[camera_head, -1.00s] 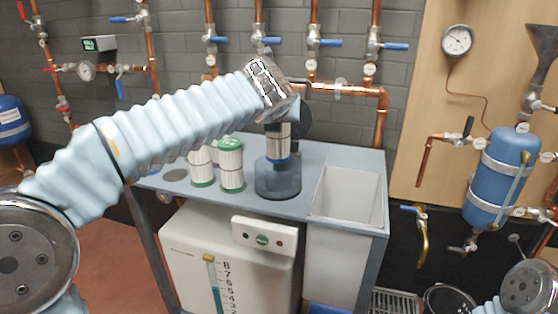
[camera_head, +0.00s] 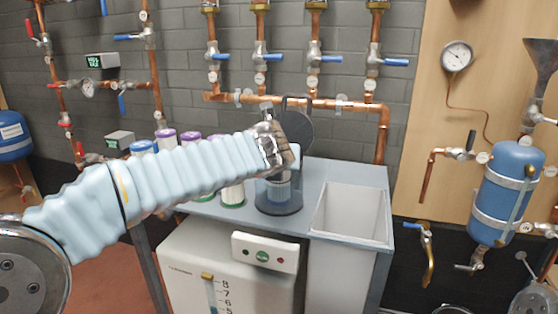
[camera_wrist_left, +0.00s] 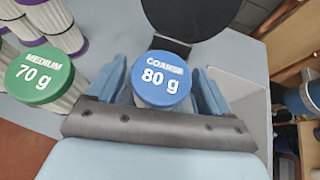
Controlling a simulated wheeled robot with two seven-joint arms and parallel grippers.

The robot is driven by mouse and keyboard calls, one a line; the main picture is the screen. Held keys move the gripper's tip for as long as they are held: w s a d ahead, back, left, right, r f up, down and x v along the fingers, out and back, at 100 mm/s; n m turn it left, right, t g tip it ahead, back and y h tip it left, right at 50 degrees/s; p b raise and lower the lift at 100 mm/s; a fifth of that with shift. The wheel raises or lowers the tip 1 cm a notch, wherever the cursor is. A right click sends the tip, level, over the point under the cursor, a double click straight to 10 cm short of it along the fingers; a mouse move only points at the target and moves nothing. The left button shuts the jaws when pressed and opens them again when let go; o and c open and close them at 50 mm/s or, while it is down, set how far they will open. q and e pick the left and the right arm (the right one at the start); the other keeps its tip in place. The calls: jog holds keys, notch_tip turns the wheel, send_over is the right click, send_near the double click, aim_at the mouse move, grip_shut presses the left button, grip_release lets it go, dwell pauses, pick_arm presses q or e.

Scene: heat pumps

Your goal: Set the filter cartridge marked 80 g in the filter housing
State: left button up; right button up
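The filter cartridge marked 80 g has a blue cap (camera_wrist_left: 162,78) reading "COARSE 80 g". It stands upright between my left gripper's fingers in the left wrist view. My left gripper (camera_wrist_left: 162,68) looks open, with a narrow gap on each side of the cap. In the head view my left gripper (camera_head: 280,160) is at the top of the clear grey filter housing (camera_head: 279,205), and the cartridge's lower part shows inside the housing. Whether it touches the bottom is unclear. The housing's dark round lid (camera_head: 296,128) stands open behind. My right gripper is out of view.
A green-capped cartridge marked 70 g (camera_wrist_left: 40,72) stands left of the gripper, among several others with purple (camera_head: 190,136) and blue caps. A white open bin (camera_head: 350,212) is right of the housing. Copper pipes (camera_head: 335,104) run along the wall behind.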

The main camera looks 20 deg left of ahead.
pick_arm(q)
jog(key=shift+o, duration=0.4)
jog(key=shift+s+r, duration=0.2)
jog(key=shift+r, duration=0.05)
jog(key=v, duration=1.1)
jog(key=shift+s, duration=0.25)
jog(key=shift+c, duration=0.4)
